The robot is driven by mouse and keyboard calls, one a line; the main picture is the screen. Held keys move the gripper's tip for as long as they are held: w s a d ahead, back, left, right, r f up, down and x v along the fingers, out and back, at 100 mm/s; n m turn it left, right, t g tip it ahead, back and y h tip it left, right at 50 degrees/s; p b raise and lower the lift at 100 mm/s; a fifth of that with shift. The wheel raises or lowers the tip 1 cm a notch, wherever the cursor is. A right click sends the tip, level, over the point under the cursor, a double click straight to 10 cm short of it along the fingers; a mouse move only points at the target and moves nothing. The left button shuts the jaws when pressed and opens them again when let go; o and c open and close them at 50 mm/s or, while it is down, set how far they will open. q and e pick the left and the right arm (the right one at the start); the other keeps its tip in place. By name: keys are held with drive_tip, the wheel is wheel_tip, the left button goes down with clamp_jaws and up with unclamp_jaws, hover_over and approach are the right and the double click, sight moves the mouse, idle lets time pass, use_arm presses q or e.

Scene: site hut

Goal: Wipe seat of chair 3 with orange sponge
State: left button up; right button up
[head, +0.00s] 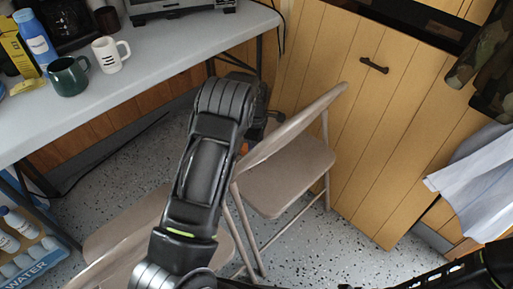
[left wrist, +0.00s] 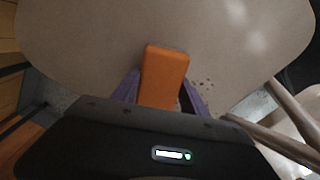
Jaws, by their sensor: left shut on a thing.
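The orange sponge (left wrist: 165,75) is held between the purple fingers of my left gripper (left wrist: 161,92) in the left wrist view. It lies over a tan chair seat (left wrist: 85,45); I cannot tell whether it touches. A patch of small dark specks (left wrist: 207,84) shows on the seat just right of the sponge. In the head view my left arm reaches to the tan folding chair (head: 290,180) by the wooden panelling and hides most of the gripper. A bit of orange (head: 244,148) shows beside the arm. No chair number is readable. My right gripper is not in view.
Another tan folding chair (head: 115,235) stands at lower left, partly behind my arm. A grey table (head: 150,55) at upper left bears a green mug (head: 68,77), a white mug (head: 108,55) and bottles. Clothes (head: 475,180) hang at right. Speckled floor (head: 320,250) is clear right of the chairs.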

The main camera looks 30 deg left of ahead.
use_arm(q)
drive_tip(key=shift+s+a+p, duration=0.3)
drive_tip(key=shift+s, duration=0.3)
drive_tip(key=shift+s+a+p, duration=0.25)
drive_tip(key=shift+s, duration=0.3)
drive_tip(key=shift+s+a, duration=0.15)
drive_tip(key=shift+s, duration=0.5)
drive_tip(key=shift+s+a+r+p, duration=0.1)
drive_tip(key=shift+s+a+p, duration=0.05)
drive_tip(key=shift+s+p, duration=0.4)
drive_tip(key=shift+s+a+r+p, duration=0.15)
drive_tip(key=shift+s+p, duration=0.2)
drive_tip(key=shift+s, duration=0.3)
drive_tip(key=shift+s+a+f, duration=0.1)
drive_tip(key=shift+s+f, duration=0.05)
drive_tip(key=shift+s, duration=0.2)
drive_tip(key=shift+s+a+p, duration=0.25)
drive_tip(key=shift+s+p, duration=0.1)
drive_tip(key=shift+s, duration=0.45)
drive_tip(key=shift+s+a+f, duration=0.15)
drive_tip(key=shift+s+a, duration=0.05)
drive_tip(key=shift+s, duration=0.7)
